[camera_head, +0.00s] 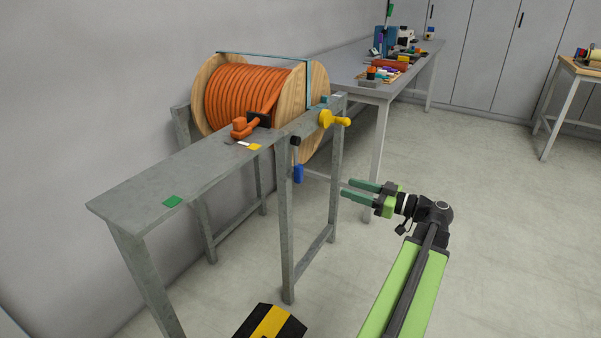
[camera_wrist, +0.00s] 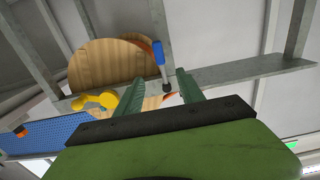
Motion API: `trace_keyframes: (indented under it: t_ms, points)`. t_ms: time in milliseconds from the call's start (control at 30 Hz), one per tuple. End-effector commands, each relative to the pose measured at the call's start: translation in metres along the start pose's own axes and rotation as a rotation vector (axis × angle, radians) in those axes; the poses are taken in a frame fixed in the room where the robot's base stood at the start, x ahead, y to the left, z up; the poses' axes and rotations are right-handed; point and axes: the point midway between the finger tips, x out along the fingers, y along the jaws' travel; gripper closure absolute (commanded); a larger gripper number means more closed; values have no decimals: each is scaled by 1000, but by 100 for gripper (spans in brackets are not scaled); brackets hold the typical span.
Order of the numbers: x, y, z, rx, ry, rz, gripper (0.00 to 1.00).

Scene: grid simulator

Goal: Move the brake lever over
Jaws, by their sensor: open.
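In the wrist view the lever appears between and beyond the fingertips (camera_wrist: 161,77). A yellow knob or crank (camera_head: 331,119) sticks out of the stand to the right, above the lever; it shows in the wrist view (camera_wrist: 97,101).
A wooden reel of orange cable (camera_head: 247,93) sits behind the stand's grey top (camera_head: 150,187). An orange clamp-like part (camera_head: 244,127) lies on that top. A black and yellow block (camera_head: 270,323) is on the floor below.

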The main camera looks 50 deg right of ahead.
Motion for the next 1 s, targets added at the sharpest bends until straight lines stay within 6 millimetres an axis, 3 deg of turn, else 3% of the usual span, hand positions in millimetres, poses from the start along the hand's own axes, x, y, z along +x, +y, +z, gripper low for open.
trace_keyframes:
  t_ms: [167, 500, 700, 1000]
  points:
    - [24, 1, 0, 1, -1, 1, 55]
    - [107, 4, 0, 1, -1, 5, 55]
    - [148, 5, 0, 1, -1, 8, 55]
    - [166, 5, 0, 1, -1, 10, 55]
